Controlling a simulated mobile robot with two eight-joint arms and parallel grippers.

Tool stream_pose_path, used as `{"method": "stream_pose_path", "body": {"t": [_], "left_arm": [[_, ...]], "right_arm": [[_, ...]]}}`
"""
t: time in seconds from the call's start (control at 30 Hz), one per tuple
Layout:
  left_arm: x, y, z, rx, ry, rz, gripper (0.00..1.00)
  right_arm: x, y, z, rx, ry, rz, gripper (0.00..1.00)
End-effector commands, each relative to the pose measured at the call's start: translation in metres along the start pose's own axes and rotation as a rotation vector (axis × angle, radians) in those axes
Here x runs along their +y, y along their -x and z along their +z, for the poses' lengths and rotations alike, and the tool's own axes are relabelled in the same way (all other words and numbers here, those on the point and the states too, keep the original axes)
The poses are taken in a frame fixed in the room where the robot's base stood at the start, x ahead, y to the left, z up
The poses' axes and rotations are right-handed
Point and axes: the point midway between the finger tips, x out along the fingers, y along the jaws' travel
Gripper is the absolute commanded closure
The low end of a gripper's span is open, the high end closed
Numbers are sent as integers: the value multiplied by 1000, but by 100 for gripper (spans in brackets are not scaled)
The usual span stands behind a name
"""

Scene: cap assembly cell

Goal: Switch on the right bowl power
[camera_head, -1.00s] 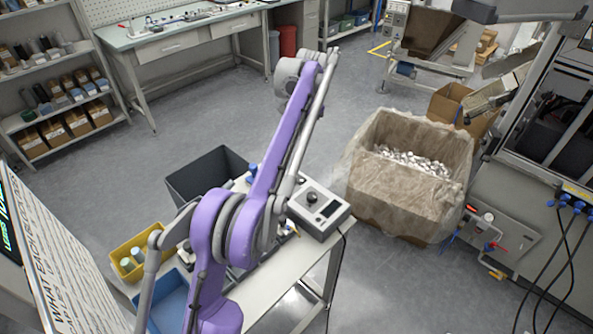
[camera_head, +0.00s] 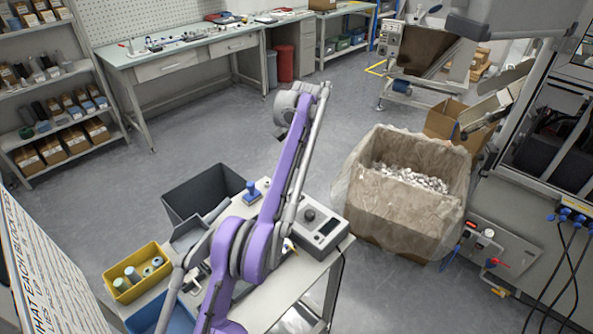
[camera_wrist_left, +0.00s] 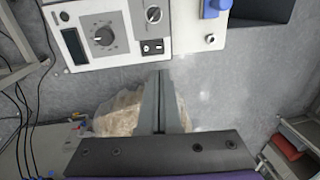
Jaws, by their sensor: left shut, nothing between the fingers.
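A grey control box (camera_head: 336,229) with a dark knob and a small display stands on the white table in the head view; my left arm covers its left part. In the left wrist view, the box (camera_wrist_left: 85,54) is at the upper left, with the large knob (camera_wrist_left: 104,37), a smaller knob (camera_wrist_left: 152,14) and a small black switch (camera_wrist_left: 152,46) near its edge. My left gripper (camera_wrist_left: 162,72) is shut and empty. Its fingertips appear just below the switch in that view; whether they touch the box cannot be told. My right gripper is not in view.
A lined carton (camera_head: 405,215) of small metallic parts stands right of the table (camera_head: 262,308). A blue-topped object (camera_head: 252,190), a dark bin (camera_head: 205,190) and a yellow bin (camera_head: 138,290) are at the left. Cables (camera_wrist_left: 28,110) hang beside the box. Open floor lies behind.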

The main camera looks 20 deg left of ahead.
Motion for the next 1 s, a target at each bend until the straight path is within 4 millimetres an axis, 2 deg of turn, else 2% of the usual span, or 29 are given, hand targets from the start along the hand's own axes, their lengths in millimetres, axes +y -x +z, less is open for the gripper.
{"method": "stream_pose_path", "body": {"t": [0.03,0.2,0.5,0.7,1.0], "left_arm": [[1,-15,1,-3,0,1,100],[1,-52,2,-3,0,1,100],[0,-106,1,0,1,0,100],[0,-122,1,0,1,0,100],[0,-124,0,0,0,0,100]], "right_arm": [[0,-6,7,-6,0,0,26],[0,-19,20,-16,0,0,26],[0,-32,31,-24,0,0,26],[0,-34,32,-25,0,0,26],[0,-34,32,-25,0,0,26]]}}
